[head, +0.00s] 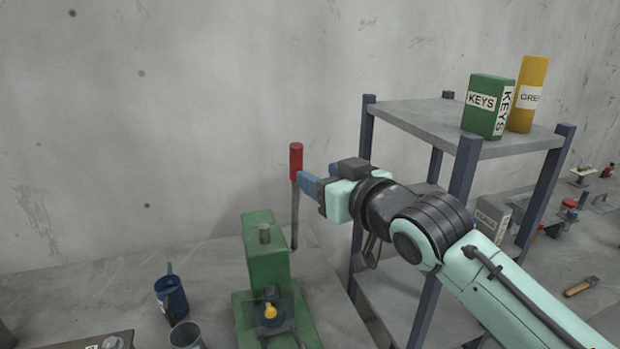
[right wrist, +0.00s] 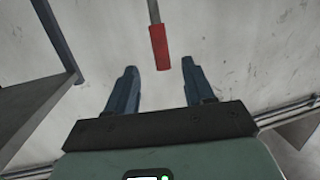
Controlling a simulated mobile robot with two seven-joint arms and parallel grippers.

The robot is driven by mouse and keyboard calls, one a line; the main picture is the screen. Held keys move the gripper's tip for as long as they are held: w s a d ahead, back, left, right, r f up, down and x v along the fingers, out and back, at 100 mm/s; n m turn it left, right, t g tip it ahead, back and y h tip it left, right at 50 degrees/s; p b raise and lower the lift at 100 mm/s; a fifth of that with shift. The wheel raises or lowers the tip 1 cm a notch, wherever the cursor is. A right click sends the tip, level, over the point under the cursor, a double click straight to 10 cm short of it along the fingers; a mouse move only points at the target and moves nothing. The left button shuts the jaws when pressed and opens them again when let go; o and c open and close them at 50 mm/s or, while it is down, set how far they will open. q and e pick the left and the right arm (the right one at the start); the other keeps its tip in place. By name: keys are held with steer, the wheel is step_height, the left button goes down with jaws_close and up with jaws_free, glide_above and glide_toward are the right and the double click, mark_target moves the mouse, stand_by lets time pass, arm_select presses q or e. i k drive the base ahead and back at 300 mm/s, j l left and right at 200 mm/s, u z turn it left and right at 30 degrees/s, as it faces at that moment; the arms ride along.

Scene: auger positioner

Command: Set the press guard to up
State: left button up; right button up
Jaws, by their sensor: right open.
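The green press (head: 265,255) stands on the bench, with a dark, see-through guard-like part (head: 285,310) low at its front around a yellow knob (head: 270,311). I cannot tell the guard's position for sure. The press lever has a red handle (head: 296,160) and stands upright at the press's right side. My right gripper (head: 308,180) is open beside the lever, near the lower end of the handle. In the right wrist view the red handle (right wrist: 160,48) lies just beyond the gap between the open fingers (right wrist: 159,70), apart from both. My left gripper is not in view.
A shelf rack (head: 430,120) stands right of the press, carrying a green KEYS box (head: 487,107) and a yellow canister (head: 528,94). A blue can (head: 172,300) and a grey cup (head: 186,336) stand left of the press. A concrete wall is behind.

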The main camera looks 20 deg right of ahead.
mark_target(270, 312)
steer(key=k+l, duration=0.15)
steer(key=k, duration=0.35)
steer(key=k+l, duration=0.2)
steer(key=k, duration=0.3)
